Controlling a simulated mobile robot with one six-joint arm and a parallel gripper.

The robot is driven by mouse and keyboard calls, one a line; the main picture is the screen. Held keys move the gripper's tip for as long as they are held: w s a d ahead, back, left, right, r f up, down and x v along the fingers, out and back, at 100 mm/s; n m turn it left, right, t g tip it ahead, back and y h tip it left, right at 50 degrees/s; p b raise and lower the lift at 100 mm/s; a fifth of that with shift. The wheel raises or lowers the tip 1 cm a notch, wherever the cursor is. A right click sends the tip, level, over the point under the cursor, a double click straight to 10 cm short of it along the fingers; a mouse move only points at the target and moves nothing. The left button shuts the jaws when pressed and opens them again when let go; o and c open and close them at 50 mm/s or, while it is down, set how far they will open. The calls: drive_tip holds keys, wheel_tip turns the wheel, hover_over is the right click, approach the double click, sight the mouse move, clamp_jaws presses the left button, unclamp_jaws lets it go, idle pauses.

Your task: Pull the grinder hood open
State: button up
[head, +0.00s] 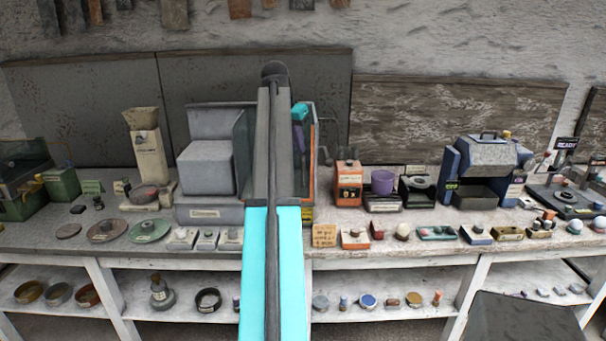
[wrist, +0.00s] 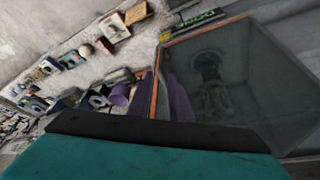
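The grinder (head: 205,165) is a bulky grey machine at the middle of the bench. Its hood looks like a dark see-through panel with an orange edge; the panel fills the right of the wrist view (wrist: 225,85), and its orange edge shows right of my arm in the head view (head: 312,165). My gripper (wrist: 158,98) is at that orange edge, with purplish finger shapes close on both sides of it. Whether the fingers touch or clamp the edge is unclear. My arm hides much of the hood and the gripper in the head view.
Right of the grinder stand an orange box (head: 348,183), a purple cup (head: 382,182) and a blue machine with a grey cover (head: 485,160). Small items line the bench front. A grey wall panel (head: 250,85) stands close behind.

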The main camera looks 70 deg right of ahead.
sight(304, 170)
drive_tip(key=shift+p+x, duration=1.45)
drive_tip(key=shift+x, duration=5.15)
clamp_jaws()
drive_tip(key=shift+a+f, duration=0.2)
drive_tip(key=shift+a, duration=0.1)
drive_tip(key=shift+d, duration=0.15)
drive_tip(key=shift+s+r, duration=0.1)
drive_tip(key=shift+r, duration=0.05)
